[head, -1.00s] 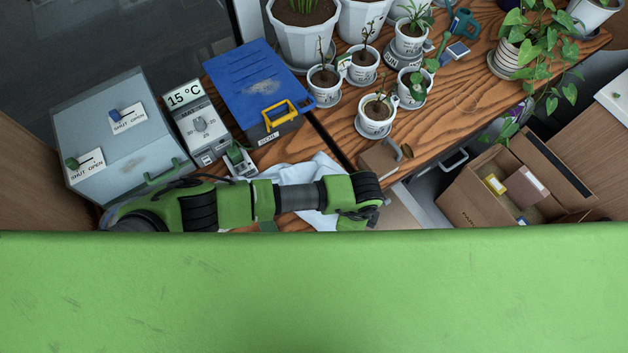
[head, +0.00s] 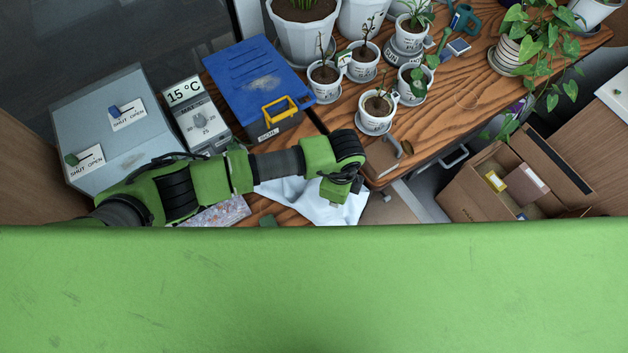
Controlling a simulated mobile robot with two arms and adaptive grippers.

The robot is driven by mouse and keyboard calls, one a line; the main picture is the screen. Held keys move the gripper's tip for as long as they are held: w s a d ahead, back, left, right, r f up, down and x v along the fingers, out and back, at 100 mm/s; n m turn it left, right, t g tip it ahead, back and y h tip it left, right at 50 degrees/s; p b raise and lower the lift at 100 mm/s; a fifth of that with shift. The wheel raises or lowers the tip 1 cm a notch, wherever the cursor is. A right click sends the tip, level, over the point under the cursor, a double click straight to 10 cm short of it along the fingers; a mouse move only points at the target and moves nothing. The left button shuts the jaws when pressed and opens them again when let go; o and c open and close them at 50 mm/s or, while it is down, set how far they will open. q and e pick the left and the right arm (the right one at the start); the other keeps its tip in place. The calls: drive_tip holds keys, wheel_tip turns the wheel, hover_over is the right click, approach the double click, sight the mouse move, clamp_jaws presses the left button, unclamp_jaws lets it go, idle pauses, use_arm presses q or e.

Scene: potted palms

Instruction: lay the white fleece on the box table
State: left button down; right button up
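The white fleece (head: 297,203) lies crumpled on the wooden table top (head: 268,208), just above the green edge across the lower picture. My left arm crosses in front of its upper part. My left gripper (head: 338,192) is over the fleece's right part. Its fingers are small and dark at this angle, so I cannot tell whether they are open or touch the cloth. My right gripper is out of view. I cannot tell for sure which surface is the box table; an open cardboard box (head: 463,191) stands at the right.
A blue-lidded box (head: 255,80), a 15 °C control unit (head: 196,115) and a grey case (head: 95,125) stand behind my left arm. Several potted plants, including a white pot (head: 376,112), crowd the wooden top. A patterned sheet (head: 222,212) lies beside the fleece.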

use_arm(q)
drive_tip(key=shift+w+a+f, duration=0.5)
drive_tip(key=shift+w+f, duration=0.3)
drive_tip(key=shift+w+a+f, duration=0.5)
drive_tip(key=shift+w+f, duration=0.25)
drive_tip(key=shift+w, duration=0.05)
drive_tip(key=shift+f, duration=0.1)
wheel_tip(320, 180, down, 7)
drive_tip(key=b, duration=0.6)
